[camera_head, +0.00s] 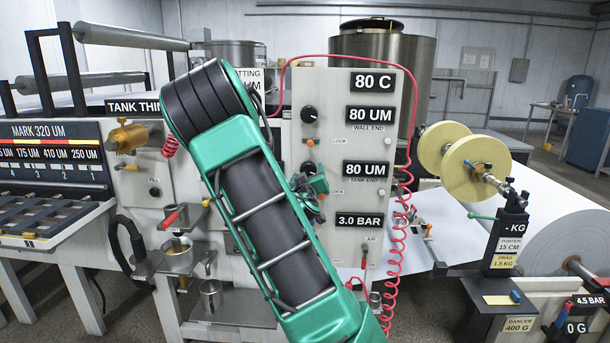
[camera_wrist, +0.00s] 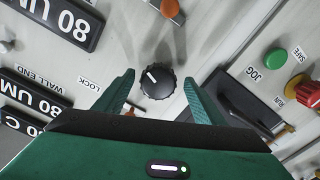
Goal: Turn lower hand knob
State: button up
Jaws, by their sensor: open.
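The lower hand knob (camera_wrist: 157,83) is black and ribbed with a white pointer line, on the pale panel. In the wrist view it sits in the gap between the two green fingers of my gripper (camera_wrist: 160,78). The fingers are spread, one on each side, with visible space between each finger and the knob. In the head view my gripper (camera_head: 312,192) is at the panel, largely behind my green arm. The lower knob (camera_head: 308,168) is only partly clear there. The upper knob (camera_head: 309,114) is in plain view above it.
An orange lock button (camera_wrist: 172,8) lies beyond the knob. A green jog button (camera_wrist: 275,58) and a red control (camera_wrist: 304,90) are to the right. A coiled red hose (camera_head: 398,250) hangs along the panel's right side. Display plates (camera_head: 365,170) sit right of the knobs.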

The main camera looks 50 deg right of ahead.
jog(key=shift+x, duration=1.3)
jog(key=shift+c, duration=0.3)
jog(key=c, duration=1)
jog(key=shift+a, duration=0.25)
jog(key=shift+d, duration=0.15)
